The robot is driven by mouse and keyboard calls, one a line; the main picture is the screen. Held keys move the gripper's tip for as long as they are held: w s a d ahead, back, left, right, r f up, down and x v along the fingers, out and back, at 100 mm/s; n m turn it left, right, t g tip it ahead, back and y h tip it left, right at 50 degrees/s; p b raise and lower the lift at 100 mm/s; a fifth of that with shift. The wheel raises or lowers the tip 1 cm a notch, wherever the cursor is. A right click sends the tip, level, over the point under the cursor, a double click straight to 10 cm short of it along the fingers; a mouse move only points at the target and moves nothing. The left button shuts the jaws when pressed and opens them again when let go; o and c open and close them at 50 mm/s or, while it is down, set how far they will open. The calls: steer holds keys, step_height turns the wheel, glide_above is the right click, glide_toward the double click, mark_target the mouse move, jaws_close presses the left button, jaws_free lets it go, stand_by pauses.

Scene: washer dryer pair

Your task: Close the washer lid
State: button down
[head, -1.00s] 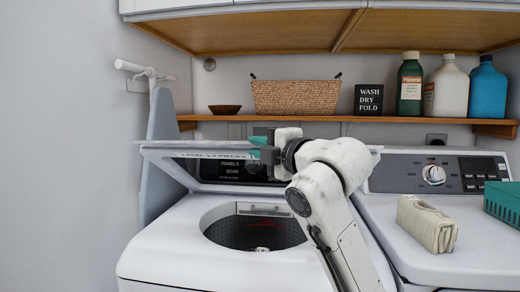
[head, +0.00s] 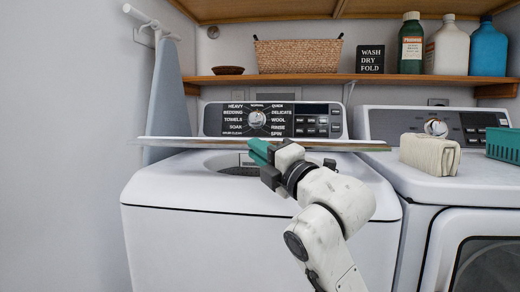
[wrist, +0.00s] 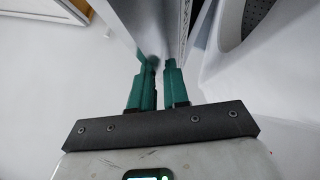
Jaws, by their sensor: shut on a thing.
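The washer lid (head: 205,143) is a thin pale panel, seen nearly edge-on and tilted low over the white washer (head: 200,190). It is partly open, with part of the dark drum opening (head: 238,170) showing beneath. My gripper (head: 260,153), with teal fingers, is shut on the lid's front edge near the middle. In the wrist view, the fingers (wrist: 159,88) sit on either side of the lid panel (wrist: 168,30). The drum opening (wrist: 236,18) shows at the upper right there. The exact contact is partly hidden.
The dryer (head: 390,175) stands close at the right, with a beige pouch (head: 430,155) and a green basket (head: 503,145) on top. A folded ironing board (head: 166,95) hangs at the left wall. A shelf (head: 300,79) with bottles and a wicker basket runs behind.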

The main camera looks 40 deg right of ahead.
steer(key=shift+f+b, duration=0.45)
steer(key=shift+f, duration=0.65)
steer(key=c, duration=1.1)
jaws_free()
steer(key=shift+d, duration=0.15)
steer(key=b+v, duration=0.8)
steer(key=v, duration=0.2)
steer(key=shift+s, duration=0.3)
